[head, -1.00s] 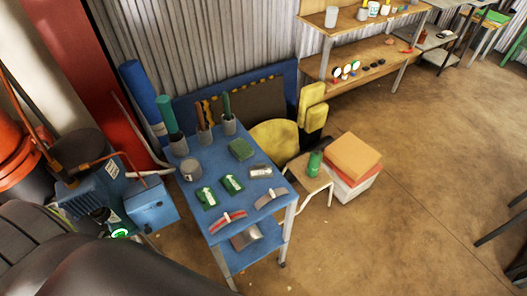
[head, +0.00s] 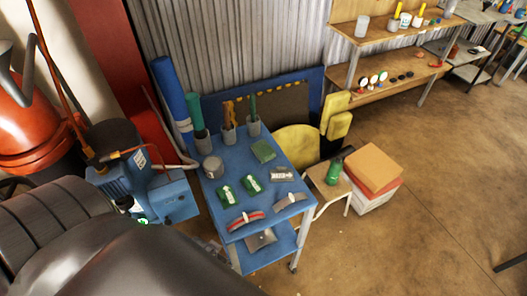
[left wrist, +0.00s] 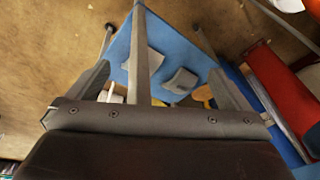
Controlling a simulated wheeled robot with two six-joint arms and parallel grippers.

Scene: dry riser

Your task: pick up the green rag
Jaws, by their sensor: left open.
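The green rag (head: 263,151) appears to be the plain folded green square on the blue table's top, toward its back right. The blue table (head: 232,163) also shows in the left wrist view, partly behind my gripper. My left gripper (left wrist: 160,72) is open, its two fingers wide apart with nothing held between them. I cannot make out the rag in the left wrist view. My left gripper's fingers do not show in the head view, where a dark arm part fills the lower left. My right gripper is in neither view.
Two green packs with white marks (head: 227,195) lie in front of the rag, near a grey tin (head: 213,167). Grey cups (head: 228,134) with upright tools line the back edge. A stool (head: 328,183) and stacked boxes (head: 371,167) stand to the right.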

